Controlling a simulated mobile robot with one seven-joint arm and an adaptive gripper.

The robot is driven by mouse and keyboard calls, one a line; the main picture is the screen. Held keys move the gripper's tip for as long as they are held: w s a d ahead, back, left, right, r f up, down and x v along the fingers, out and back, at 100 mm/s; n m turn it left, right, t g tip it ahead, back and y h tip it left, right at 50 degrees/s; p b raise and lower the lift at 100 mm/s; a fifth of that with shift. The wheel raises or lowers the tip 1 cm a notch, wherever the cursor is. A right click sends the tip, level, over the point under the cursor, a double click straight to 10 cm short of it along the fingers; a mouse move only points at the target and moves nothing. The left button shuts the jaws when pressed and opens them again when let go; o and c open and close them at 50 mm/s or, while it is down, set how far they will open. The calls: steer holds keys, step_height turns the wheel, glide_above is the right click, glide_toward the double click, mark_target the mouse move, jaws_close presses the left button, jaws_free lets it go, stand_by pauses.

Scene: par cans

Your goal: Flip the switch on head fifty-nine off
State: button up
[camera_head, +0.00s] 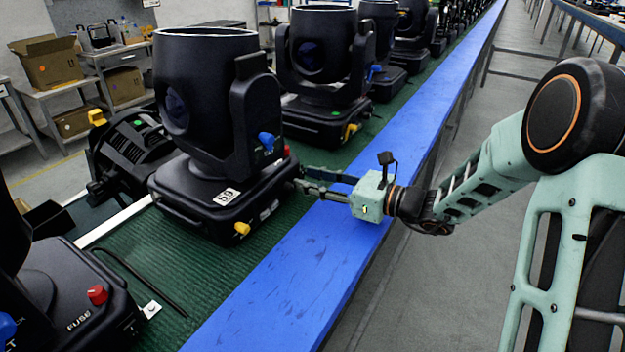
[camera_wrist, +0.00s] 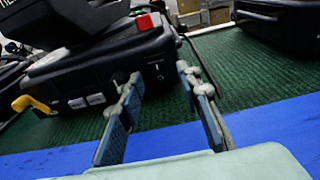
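The head labelled 59 is a large black moving-head light (camera_head: 205,100) on a black base, with its white number tag (camera_head: 227,197) on the near side. Its base (camera_wrist: 100,68) fills the upper left of the wrist view, with a red knob (camera_wrist: 145,22), a yellow lever (camera_wrist: 35,104) and small pale sockets (camera_wrist: 87,100). Small white marks show on the panel between the fingertips; the switch itself is too small to make out clearly. My gripper (camera_head: 302,178) is open and empty, its fingers pointing at the right side of that base; it also shows in the wrist view (camera_wrist: 160,75). Contact cannot be told.
More black heads (camera_head: 325,60) stand in a row behind on the green belt (camera_head: 190,270). Another base with a red knob (camera_head: 97,294) is at the front left. A blue rail (camera_head: 300,285) runs along the belt under my gripper. Boxes (camera_head: 48,62) sit on tables at the left.

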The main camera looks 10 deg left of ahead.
steer(key=v, duration=1.2)
steer(key=shift+f, duration=0.1)
